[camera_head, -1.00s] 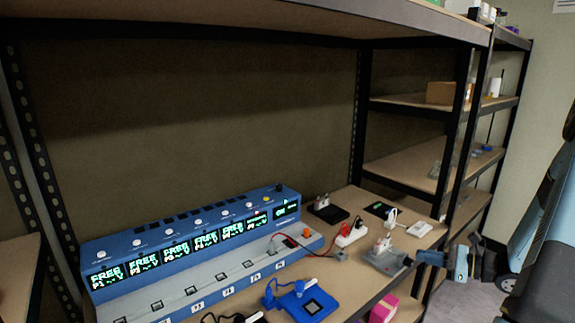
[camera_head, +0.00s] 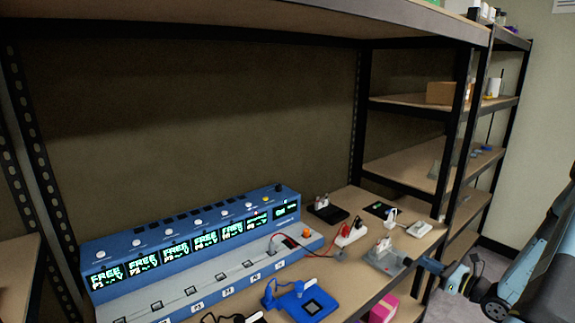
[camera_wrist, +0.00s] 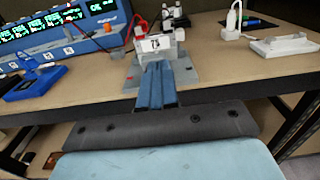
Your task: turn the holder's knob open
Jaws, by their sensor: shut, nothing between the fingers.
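The grey holder (camera_head: 384,257) sits at the right front of the bench, with a pale white block standing on it. In the wrist view the holder's grey base (camera_wrist: 186,72) is straight ahead, with a white block (camera_wrist: 155,44) bearing a dark mark on it. My gripper (camera_head: 419,262) points at the holder from its right in the head view. In the wrist view my gripper's blue fingers (camera_wrist: 157,66) are together and empty, their tips overlapping the holder's near side. I cannot tell whether they touch it. I cannot make out the knob; the fingers may cover it.
A blue charging rack (camera_head: 190,240) with lit screens fills the back left. A white power strip (camera_head: 350,233) with plugs and cables lies behind the holder. A blue device (camera_head: 303,302) lies at the front. A shelf post (camera_wrist: 300,125) stands to the right in the wrist view.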

